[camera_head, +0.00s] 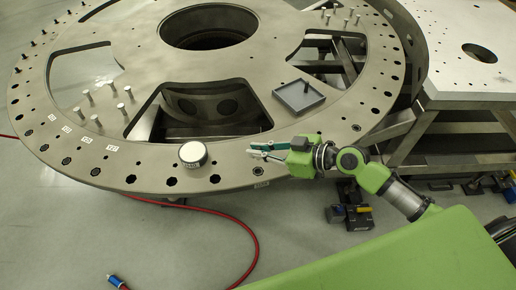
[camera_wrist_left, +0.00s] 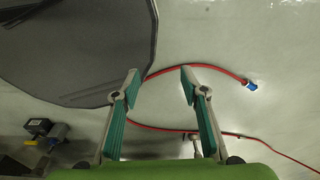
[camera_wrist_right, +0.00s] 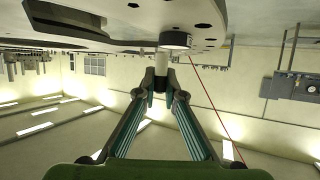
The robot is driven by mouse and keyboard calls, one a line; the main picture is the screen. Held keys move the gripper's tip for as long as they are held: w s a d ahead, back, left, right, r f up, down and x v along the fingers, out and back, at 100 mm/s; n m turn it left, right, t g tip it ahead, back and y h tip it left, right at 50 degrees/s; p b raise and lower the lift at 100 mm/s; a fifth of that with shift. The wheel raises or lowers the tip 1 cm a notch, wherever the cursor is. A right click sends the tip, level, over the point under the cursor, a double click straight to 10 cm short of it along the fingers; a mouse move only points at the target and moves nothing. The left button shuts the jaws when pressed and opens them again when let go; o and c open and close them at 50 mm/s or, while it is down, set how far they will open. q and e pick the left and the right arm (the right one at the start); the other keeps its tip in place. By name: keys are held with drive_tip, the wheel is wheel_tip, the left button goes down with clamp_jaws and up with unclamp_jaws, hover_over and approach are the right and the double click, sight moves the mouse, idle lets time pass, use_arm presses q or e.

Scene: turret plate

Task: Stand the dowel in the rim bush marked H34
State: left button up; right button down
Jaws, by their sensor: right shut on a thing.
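My right gripper (camera_head: 256,151) is over the near rim of the big turret plate (camera_head: 225,166). In the right wrist view its fingers (camera_wrist_right: 160,84) are shut on a pale dowel (camera_wrist_right: 163,63), which sticks out past the fingertips. In the head view the dowel is hard to make out. Dark rim holes line the plate edge; one rim hole (camera_head: 214,179) lies left of the gripper. My left gripper (camera_wrist_left: 160,78) is open and empty above the floor.
A white-topped round piece (camera_head: 193,154) stands on the rim left of the right gripper. A grey square tray (camera_head: 299,96) lies behind it. Upright pegs (camera_head: 109,84) stand on the plate's left part. A red hose (camera_head: 252,234) lies on the floor.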

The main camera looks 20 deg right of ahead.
drive_tip(key=shift+f+b, duration=0.55)
drive_tip(key=shift+f, duration=0.3)
drive_tip(key=shift+f+b, duration=1)
drive_tip(key=shift+f, duration=0.45)
use_arm(q)
wheel_tip(320, 180, down, 6)
drive_tip(key=d+b, duration=0.1)
drive_tip(key=b, duration=0.1)
drive_tip(key=shift+b, duration=0.4)
use_arm(e)
drive_tip(key=shift+f, duration=1.3)
drive_tip(key=c, duration=2)
unclamp_jaws()
drive_tip(key=shift+c, duration=0.2)
use_arm(q)
drive_tip(key=shift+s, duration=0.1)
use_arm(e)
drive_tip(key=v, duration=1.2)
